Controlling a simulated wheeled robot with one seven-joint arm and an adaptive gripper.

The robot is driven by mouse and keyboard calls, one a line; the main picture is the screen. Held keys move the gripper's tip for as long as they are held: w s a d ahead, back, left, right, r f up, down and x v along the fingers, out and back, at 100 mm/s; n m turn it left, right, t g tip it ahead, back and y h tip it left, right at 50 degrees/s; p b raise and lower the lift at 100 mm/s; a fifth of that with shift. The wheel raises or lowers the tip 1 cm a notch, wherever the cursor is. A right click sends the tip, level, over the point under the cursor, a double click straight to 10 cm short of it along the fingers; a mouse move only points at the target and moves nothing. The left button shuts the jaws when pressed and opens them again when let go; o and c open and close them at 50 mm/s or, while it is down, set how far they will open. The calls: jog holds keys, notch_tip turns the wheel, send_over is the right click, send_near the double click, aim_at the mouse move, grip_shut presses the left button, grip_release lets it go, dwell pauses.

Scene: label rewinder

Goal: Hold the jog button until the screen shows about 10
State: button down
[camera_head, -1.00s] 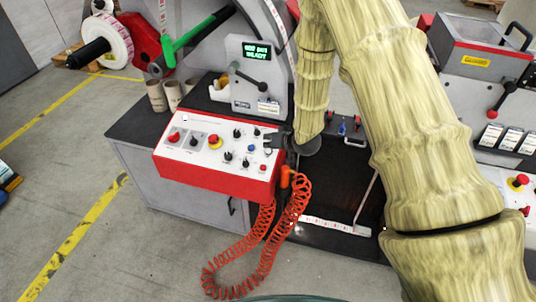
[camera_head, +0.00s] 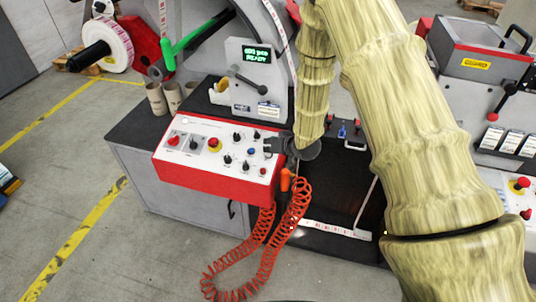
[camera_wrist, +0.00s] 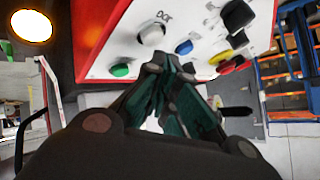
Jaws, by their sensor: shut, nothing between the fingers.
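The jog button (camera_wrist: 152,34) is a pale grey-white round button beside a label that reads JOG in the wrist view. It sits on the white face of the red control box (camera_head: 190,182). My gripper (camera_wrist: 166,62) is shut and empty, its tips just below the jog button in the wrist view; I cannot tell whether they touch the panel. In the head view my gripper (camera_head: 270,147) is at the panel's right edge and hides part of it. The screen (camera_head: 256,54) shows green text, small and hard to read, with READY on its lower line.
A blue button (camera_wrist: 184,47) and a green button (camera_wrist: 121,70) are close to my fingertips. A red emergency stop (camera_head: 214,145) and several black knobs share the panel. An orange coiled cable (camera_head: 250,255) hangs below. A lever (camera_head: 248,80) stands behind.

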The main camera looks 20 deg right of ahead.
jog(key=shift+f, duration=0.2)
dwell(0.5)
jog(key=shift+w+d+f, duration=0.1)
jog(key=shift+f, duration=0.15)
